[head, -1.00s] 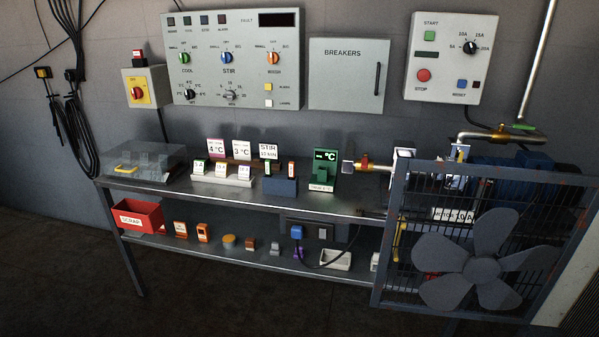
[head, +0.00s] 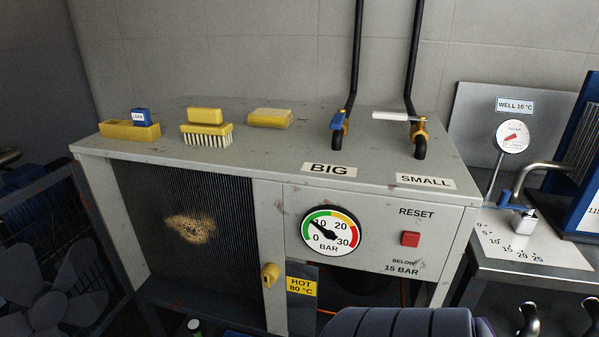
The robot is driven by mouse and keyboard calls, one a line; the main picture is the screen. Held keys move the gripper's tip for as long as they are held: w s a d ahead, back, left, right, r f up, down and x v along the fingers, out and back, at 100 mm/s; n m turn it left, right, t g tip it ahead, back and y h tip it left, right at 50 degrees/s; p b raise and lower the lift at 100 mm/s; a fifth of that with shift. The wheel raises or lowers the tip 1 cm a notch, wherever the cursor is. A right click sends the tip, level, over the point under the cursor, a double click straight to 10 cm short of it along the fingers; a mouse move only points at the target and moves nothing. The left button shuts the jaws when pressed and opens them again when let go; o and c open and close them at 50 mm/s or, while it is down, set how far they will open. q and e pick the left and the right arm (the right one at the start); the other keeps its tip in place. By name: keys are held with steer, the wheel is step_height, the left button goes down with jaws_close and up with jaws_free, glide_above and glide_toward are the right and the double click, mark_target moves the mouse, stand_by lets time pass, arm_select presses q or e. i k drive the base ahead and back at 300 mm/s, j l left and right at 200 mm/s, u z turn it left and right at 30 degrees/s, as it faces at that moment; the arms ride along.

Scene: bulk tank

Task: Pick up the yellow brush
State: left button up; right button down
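The yellow brush (head: 206,131) sits on top of the grey cabinet (head: 140,152), left of its middle. It has a yellow body with a raised yellow block on top and pale bristles along its front side. It stands apart from the things beside it. Neither of my grippers shows in the head view.
On the cabinet top, a yellow tray (head: 122,131) with a blue LOCK piece (head: 141,117) is left of the brush, and a yellow block (head: 270,118) is right of it. Two valves with black pipes, BIG (head: 338,128) and SMALL (head: 418,135), stand farther right. A fan (head: 45,300) is at lower left.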

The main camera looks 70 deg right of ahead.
mark_target(204, 125)
steer(key=z, duration=2.1)
